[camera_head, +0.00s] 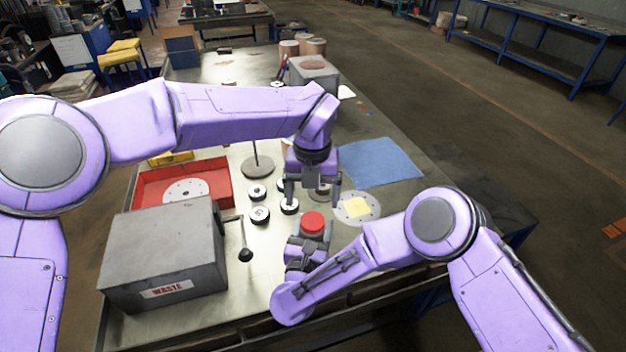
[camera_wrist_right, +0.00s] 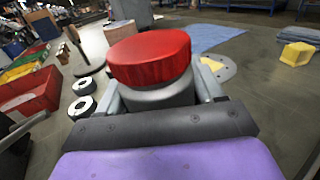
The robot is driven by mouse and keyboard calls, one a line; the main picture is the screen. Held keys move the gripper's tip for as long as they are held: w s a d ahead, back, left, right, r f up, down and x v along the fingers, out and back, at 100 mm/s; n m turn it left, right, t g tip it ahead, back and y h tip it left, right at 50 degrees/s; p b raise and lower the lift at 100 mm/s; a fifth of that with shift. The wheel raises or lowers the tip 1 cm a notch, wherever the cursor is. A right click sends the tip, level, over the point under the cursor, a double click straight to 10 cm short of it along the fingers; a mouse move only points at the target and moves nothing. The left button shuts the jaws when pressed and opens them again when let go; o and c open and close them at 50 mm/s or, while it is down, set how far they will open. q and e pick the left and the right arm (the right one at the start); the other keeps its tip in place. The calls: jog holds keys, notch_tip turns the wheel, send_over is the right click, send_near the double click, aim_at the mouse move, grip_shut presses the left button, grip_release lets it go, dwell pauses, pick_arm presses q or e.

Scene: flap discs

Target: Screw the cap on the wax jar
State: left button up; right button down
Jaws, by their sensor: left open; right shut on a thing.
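The wax jar (camera_wrist_right: 160,93) is a grey, round jar held between the fingers of my right gripper (camera_wrist_right: 160,100). The red cap (camera_wrist_right: 150,58) sits on top of the jar in the right wrist view; whether its thread is engaged cannot be told. In the head view the cap (camera_head: 312,222) shows above my right gripper (camera_head: 306,243), which hides most of the jar. My left gripper (camera_head: 313,194) is open and empty, pointing down, just behind and above the cap, apart from it.
A grey WASTE box (camera_head: 160,250) and a red tray (camera_head: 222,172) with a disc stand left. Several black-and-white flap discs (camera_head: 260,215) lie near my left gripper. A round plate with a yellow square (camera_head: 356,207) and a blue mat (camera_head: 380,162) lie right.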

pick_arm(q)
notch_tip(320, 180, up, 5)
jog(key=shift+r, duration=0.2)
pick_arm(e)
jog(key=shift+c, duration=0.3)
grip_release()
pick_arm(q)
notch_tip(320, 180, down, 4)
jog(key=b, duration=0.3)
jog(key=shift+r+b, duration=0.15)
jog(key=shift+b, duration=0.15)
pick_arm(e)
jog(key=v, duration=1)
jog(key=shift+s, duration=0.2)
jog(key=shift+a, duration=0.1)
